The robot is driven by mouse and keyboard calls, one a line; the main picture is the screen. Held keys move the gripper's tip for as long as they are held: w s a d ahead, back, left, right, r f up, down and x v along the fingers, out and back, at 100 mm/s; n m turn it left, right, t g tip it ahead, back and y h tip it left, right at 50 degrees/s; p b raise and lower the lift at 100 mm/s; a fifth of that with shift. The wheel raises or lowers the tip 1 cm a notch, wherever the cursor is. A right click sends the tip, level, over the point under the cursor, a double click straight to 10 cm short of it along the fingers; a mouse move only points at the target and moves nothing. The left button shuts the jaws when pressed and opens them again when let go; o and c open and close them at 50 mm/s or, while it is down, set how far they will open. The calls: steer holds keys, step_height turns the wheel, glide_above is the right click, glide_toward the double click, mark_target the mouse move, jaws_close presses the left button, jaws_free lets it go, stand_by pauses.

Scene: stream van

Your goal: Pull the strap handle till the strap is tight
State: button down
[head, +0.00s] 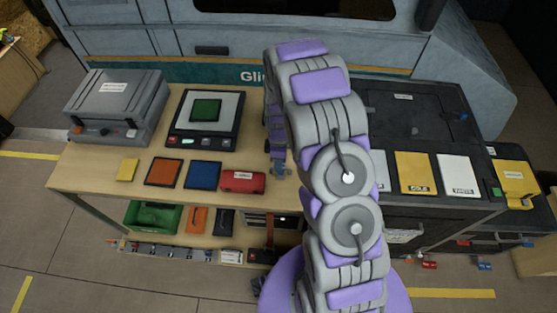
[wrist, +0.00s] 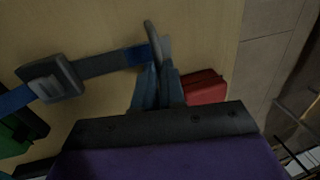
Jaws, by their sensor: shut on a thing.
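In the wrist view, a blue strap (wrist: 14,100) runs across a pale wooden surface, through a dark buckle (wrist: 50,80). A dark grey handle (wrist: 154,42) stands up at the strap's right end. My gripper (wrist: 157,72) is shut on this handle, with its fingers close together. The strap between buckle and handle looks straight, but its tension cannot be told. In the head view, my gripper (head: 280,168) is low beside my arm, right of the red pouch. I cannot make out the strap there.
The bench (head: 95,168) holds a grey case (head: 117,88), a display pad with a green block (head: 206,110), coloured tiles and a red pouch (head: 243,182). A green bin (head: 153,217) is below. A black cabinet (head: 410,115) stands right of my arm.

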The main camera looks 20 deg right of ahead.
steer(key=c, duration=1.2)
jaws_free()
steer(key=w+d+r+p, duration=0.1)
steer(key=w+r+p, duration=0.1)
steer(key=r, duration=1.5)
steer(key=shift+w+d+p, duration=0.2)
steer(key=shift+w+p, duration=0.1)
steer(key=shift+w, duration=0.35)
steer(key=s+a+r+m, duration=0.3)
steer(key=s+r+m, duration=0.4)
steer(key=s+r, duration=0.75)
steer(key=s+a+r+m, duration=0.1)
steer(key=s+m, duration=0.5)
steer(key=s, duration=1.4)
steer(key=shift+r+m+h, duration=0.3)
steer(key=shift+r+h, duration=0.1)
steer(key=shift+r, duration=0.05)
